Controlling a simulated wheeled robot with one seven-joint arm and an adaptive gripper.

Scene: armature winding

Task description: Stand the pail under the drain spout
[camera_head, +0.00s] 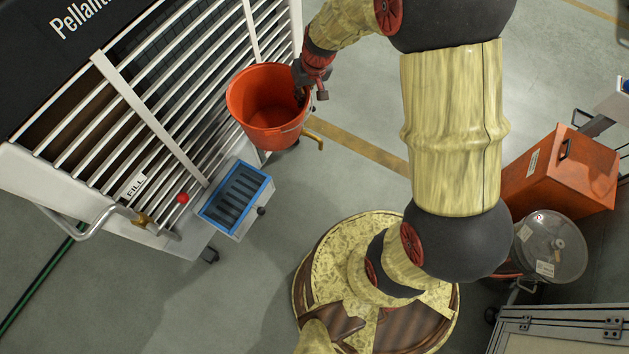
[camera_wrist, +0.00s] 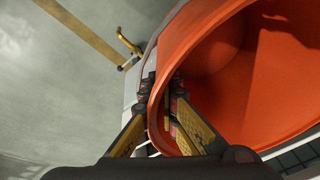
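The orange pail (camera_head: 268,100) is upright against the right side of the slatted machine, with its open mouth facing up. I cannot tell whether it hangs or rests on something. My gripper (camera_head: 301,86) is at the pail's right rim. In the wrist view, my gripper (camera_wrist: 163,88) has one finger outside and one inside the wall of the pail (camera_wrist: 215,75), closed on the rim. A yellow pipe end, apparently the drain spout (camera_head: 315,139), sticks out just below and right of the pail. It also shows beyond the rim in the wrist view (camera_wrist: 128,45). The pail's underside is hidden.
The slatted machine (camera_head: 128,88) fills the left, with a blue-rimmed tray (camera_head: 265,189), a red knob (camera_head: 183,198) and a brass fill valve (camera_head: 142,220). An orange bin (camera_head: 560,175) and a clear-lidded drum (camera_head: 550,247) stand at right. Floor beside the spout is clear.

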